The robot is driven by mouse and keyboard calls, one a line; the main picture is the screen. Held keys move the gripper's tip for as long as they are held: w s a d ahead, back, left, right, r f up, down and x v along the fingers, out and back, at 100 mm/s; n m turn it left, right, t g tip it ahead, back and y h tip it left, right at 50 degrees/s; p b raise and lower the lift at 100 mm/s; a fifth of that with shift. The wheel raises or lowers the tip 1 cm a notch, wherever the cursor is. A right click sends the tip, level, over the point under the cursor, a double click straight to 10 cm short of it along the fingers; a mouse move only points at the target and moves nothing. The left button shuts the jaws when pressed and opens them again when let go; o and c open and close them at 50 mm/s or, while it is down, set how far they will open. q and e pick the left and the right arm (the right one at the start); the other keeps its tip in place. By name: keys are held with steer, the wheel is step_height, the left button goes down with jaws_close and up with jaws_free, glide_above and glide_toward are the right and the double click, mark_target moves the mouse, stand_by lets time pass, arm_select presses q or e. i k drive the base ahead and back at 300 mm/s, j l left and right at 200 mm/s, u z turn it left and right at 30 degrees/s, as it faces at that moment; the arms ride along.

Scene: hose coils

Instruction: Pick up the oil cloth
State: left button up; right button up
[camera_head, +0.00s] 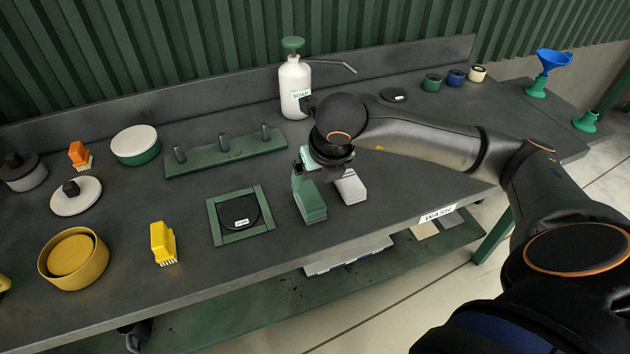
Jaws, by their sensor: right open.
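I cannot pick out the oil cloth for certain. Flat, cloth-like pieces lie on the lower shelf: a pale one with blue edges (347,256), a cream one (424,229) and a grey one (448,221). My right gripper (328,178) is open above the middle of the bench, pointing down. A green block (312,203) and a light grey block (351,188) show right at it, on either side. Whether these are fingers or things on the bench is hard to tell. My left gripper does not show.
A green frame (227,236) holds a black disc (240,210). A green peg rack (205,158) and a soap bottle (295,88) stand behind. A yellow brush (162,243) and yellow tub (95,264) are left. Small pots (432,83) and a blue funnel (551,62) are far right.

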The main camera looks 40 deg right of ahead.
mark_target(350, 188)
steer(key=z, duration=1.35)
